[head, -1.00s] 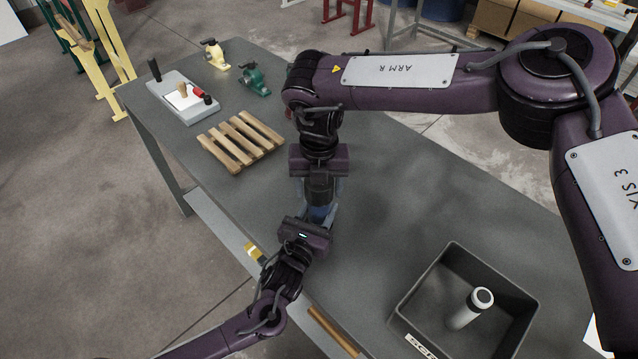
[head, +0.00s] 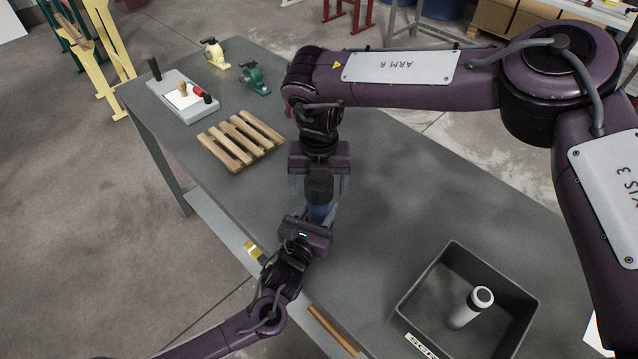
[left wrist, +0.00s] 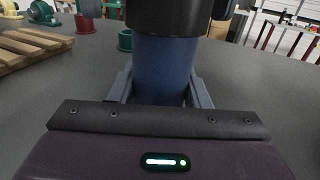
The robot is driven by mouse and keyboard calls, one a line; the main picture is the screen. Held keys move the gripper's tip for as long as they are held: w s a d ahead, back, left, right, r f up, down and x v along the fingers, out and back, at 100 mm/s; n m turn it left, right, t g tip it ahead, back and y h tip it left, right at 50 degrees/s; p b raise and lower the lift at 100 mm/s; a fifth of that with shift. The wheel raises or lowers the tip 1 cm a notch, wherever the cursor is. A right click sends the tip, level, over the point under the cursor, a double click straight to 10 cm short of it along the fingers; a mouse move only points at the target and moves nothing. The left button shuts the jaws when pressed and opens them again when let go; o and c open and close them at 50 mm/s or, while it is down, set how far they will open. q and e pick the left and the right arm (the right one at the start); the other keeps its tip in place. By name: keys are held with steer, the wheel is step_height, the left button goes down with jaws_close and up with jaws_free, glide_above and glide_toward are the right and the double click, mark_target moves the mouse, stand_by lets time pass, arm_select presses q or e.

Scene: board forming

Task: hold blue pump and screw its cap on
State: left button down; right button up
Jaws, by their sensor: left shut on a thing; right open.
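The blue pump (head: 319,213) is a dark blue cylinder standing upright in my left gripper (head: 312,220), which is shut on it. In the left wrist view the blue body (left wrist: 165,72) fills the space between the fingers (left wrist: 162,92). A black cap (head: 319,186) sits on top of the pump. Its lower part also shows in the left wrist view (left wrist: 168,16). No gap shows between cap and body; how tight the thread is cannot be seen. My right gripper (head: 320,182) points down from above, open, with its fingers on either side of the cap.
A wooden pallet (head: 240,140), a grey board with a red-handled tool (head: 182,98), a cream clamp-like item (head: 215,54) and a green one (head: 254,79) are at the far left. A grey bin (head: 420,318) holds a white cylinder (head: 470,308). The table's right middle is clear.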

mark_target(315, 217)
step_height(315, 217, up, 12)
steer(key=shift+f, duration=0.2)
arm_select(q)
steer(key=c, duration=0.7)
jaws_free()
steer(key=shift+s, duration=0.1)
steer(key=shift+s+a+f, duration=0.1)
steer(key=shift+s+a, duration=0.05)
steer(key=shift+s, duration=0.2)
arm_select(e)
steer(key=shift+f, duration=0.15)
arm_select(q)
steer(key=b+v, duration=0.1)
steer(key=v, duration=0.6)
steer(key=shift+w, duration=0.1)
arm_select(e)
steer(key=shift+f, duration=0.5)
